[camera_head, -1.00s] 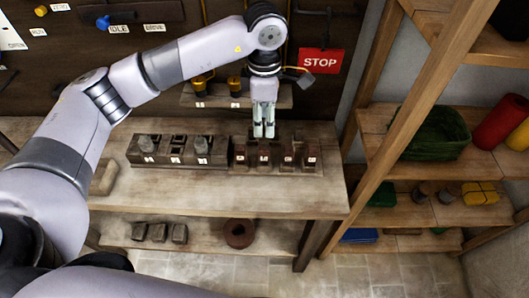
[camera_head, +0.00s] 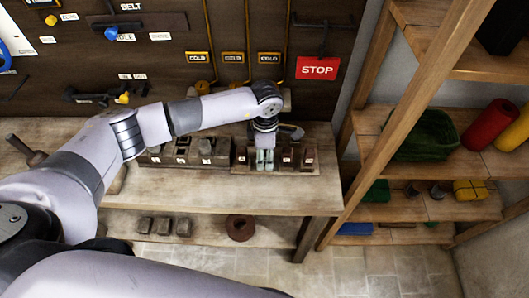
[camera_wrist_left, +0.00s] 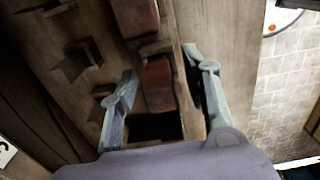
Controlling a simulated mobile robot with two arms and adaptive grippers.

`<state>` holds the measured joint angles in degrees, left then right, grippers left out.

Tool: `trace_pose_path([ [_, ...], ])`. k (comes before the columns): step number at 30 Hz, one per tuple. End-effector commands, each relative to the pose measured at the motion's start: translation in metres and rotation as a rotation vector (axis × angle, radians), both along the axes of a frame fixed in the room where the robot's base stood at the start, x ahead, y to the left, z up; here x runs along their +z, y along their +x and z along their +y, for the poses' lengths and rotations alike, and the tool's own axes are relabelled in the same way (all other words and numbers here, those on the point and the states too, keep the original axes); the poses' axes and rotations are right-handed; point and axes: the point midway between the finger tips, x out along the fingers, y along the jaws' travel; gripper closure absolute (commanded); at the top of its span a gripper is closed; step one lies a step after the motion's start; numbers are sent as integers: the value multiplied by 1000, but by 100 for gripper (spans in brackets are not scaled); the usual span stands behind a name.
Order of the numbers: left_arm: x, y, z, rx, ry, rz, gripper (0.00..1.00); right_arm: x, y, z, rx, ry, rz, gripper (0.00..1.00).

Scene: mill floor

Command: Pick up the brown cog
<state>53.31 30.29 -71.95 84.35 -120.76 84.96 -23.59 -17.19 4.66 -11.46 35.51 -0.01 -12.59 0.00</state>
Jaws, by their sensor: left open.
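No piece shows clear cog teeth, so I cannot tell for sure which is the brown cog. A round reddish-brown piece with a dark centre (camera_head: 240,228) lies on the lower shelf of the bench. My left gripper (camera_head: 265,160) is open and points down at the row of dark brown labelled blocks (camera_head: 287,158) on the bench top. In the left wrist view its fingers (camera_wrist_left: 160,65) stand on either side of a reddish-brown block (camera_wrist_left: 158,85), with a dark opening near it. Contact cannot be told. My right gripper is not in view.
A dark tray with grey pieces (camera_head: 182,158) stands left of the blocks. Small dark blocks (camera_head: 163,226) sit on the lower shelf. A STOP sign (camera_head: 318,68) hangs behind. Shelving with a green basket (camera_head: 424,135) rises at right. The bench front (camera_head: 240,192) is clear.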

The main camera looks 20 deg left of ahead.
Motion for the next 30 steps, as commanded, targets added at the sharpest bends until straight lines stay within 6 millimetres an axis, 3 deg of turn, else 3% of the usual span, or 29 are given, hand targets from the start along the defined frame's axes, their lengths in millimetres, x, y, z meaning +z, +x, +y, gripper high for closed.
trace_pose_path([
  [6,-1,0,0,0,-1,-1,57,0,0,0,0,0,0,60],
  [25,-1,0,0,0,-1,-1,99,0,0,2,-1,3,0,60],
  [30,-1,0,0,1,-1,-1,100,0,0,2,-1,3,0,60],
])
